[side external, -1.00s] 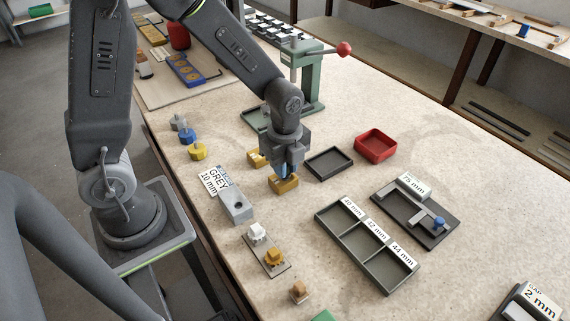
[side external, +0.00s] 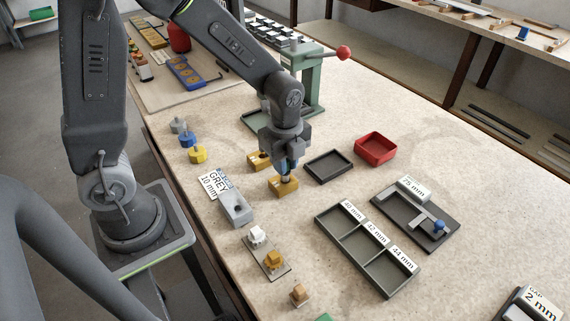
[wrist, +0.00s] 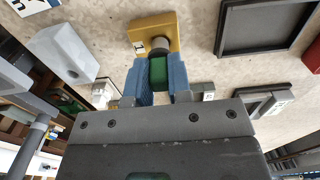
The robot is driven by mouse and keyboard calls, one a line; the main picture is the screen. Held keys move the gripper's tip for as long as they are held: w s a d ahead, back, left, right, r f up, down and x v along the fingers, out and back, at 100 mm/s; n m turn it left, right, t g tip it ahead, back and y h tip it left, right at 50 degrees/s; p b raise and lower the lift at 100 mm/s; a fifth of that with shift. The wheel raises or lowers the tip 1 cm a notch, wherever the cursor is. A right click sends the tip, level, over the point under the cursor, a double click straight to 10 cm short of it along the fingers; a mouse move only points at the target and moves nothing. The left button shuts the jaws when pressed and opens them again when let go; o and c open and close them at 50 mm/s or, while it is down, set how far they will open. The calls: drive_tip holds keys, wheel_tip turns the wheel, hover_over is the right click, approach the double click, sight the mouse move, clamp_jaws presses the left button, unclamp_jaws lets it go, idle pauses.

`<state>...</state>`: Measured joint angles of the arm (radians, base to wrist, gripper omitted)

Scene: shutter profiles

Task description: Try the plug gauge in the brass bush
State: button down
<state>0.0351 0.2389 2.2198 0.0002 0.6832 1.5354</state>
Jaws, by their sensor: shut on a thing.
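My gripper (side external: 289,167) has blue fingers, which also show in the wrist view (wrist: 158,75). They are shut on the green handle of the plug gauge (wrist: 158,70). Its grey plug end (wrist: 158,49) points down at a brass block, which I take for the brass bush (side external: 283,187). In the wrist view the bush (wrist: 150,27) carries a small white mark. A short dark length of plug shows between fingers and block in the side view. The plug covers the bore, so I cannot tell how far inside it is. A second brass block (side external: 257,161) lies just behind.
A black tray (side external: 329,166) and a red bin (side external: 375,148) stand to the right. A grey block (side external: 236,210) with a "GREY 10 mm" label is at front left. A three-compartment tray (side external: 368,250) lies at front right. A green press (side external: 311,85) stands behind.

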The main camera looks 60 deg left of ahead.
drive_tip(key=shift+r, duration=2.45)
